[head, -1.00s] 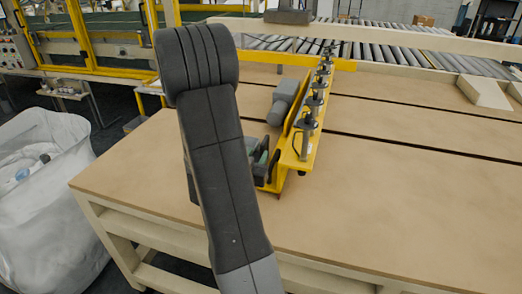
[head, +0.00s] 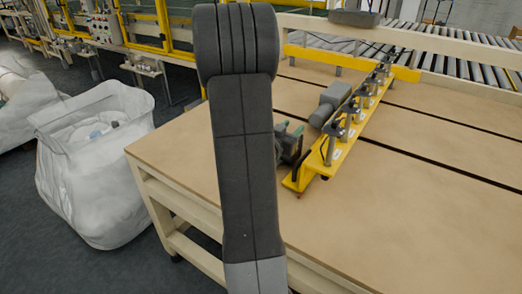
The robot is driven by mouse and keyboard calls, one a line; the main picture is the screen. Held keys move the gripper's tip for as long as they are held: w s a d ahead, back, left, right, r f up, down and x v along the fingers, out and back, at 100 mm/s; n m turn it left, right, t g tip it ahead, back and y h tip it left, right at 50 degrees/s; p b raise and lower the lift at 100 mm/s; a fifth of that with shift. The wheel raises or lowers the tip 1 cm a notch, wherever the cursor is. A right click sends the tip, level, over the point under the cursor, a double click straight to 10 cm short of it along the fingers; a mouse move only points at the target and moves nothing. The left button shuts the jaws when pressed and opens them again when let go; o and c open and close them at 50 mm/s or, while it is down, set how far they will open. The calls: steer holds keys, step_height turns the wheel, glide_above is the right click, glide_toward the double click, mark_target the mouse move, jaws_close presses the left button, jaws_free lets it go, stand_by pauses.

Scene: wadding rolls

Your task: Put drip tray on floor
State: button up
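I cannot make out a drip tray in the head view. My own dark grey arm stands upright in the middle and hides part of the table behind it. My gripper cannot be made out; the arm link covers the area where it may be. A dark grey-green mechanism (head: 291,141) shows just right of the arm, near the close end of the yellow machine; I cannot tell what it belongs to. The grey floor (head: 165,275) shows at the left of the table.
A wooden-topped table (head: 400,215) fills the right side, carrying a long yellow machine (head: 345,145) with several clamps. A white bulk bag (head: 95,185) stands on the floor left of the table. Roller conveyors (head: 450,65) run behind. Floor between bag and table is clear.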

step_height(320, 180, down, 8)
steer(key=shift+p+x, duration=0.8)
steer(key=shift+x, duration=3.05)
jaws_close()
